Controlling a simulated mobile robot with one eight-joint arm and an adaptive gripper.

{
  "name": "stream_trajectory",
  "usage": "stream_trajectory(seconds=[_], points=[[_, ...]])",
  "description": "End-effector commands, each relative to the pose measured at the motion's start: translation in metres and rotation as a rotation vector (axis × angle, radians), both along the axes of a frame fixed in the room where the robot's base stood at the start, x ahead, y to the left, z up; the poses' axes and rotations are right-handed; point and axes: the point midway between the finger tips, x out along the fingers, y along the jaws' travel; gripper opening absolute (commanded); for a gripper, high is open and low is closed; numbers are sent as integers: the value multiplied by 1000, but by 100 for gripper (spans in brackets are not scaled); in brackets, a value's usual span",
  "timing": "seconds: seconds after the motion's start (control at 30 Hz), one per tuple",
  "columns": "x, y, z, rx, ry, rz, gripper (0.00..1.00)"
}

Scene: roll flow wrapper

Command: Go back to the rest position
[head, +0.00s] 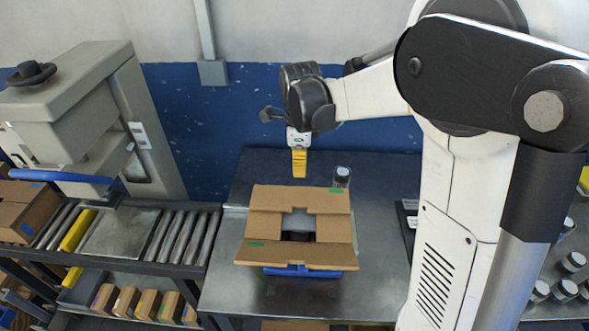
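My gripper (299,163) points down with yellow fingers above the back edge of an open cardboard box (265,226). The fingers look like one yellow block from here, so I cannot tell whether they are apart or together. I see nothing held below them. The box stands on a steel table (375,270) with its flaps folded outward. Its inside is partly visible, with a dark shape in it that I cannot make out. My arm reaches in from the right, over the table.
A small jar (342,177) stands behind the box. A blue piece (300,271) shows under its front flap. A roller conveyor (180,238) and a grey machine (75,100) are on the left. Several jars (565,290) stand at the right. A blue and white wall closes the back.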

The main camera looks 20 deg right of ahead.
Motion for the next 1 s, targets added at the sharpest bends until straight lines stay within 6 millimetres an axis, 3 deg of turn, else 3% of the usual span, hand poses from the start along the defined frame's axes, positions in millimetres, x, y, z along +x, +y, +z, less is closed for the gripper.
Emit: stream_trajectory(seconds=[0.2, 0.33, 0.63, 0.8, 1.0], points=[[-2, 0, 5, -1, -6, 19, 0], [-18, 2, 12, -8, -48, 168, 0], [-98, 12, 24, -153, -250, 937, 0], [-144, 16, 10, -325, -335, 1377, 0], [-178, 19, -12, -525, -369, 1743, 0]])
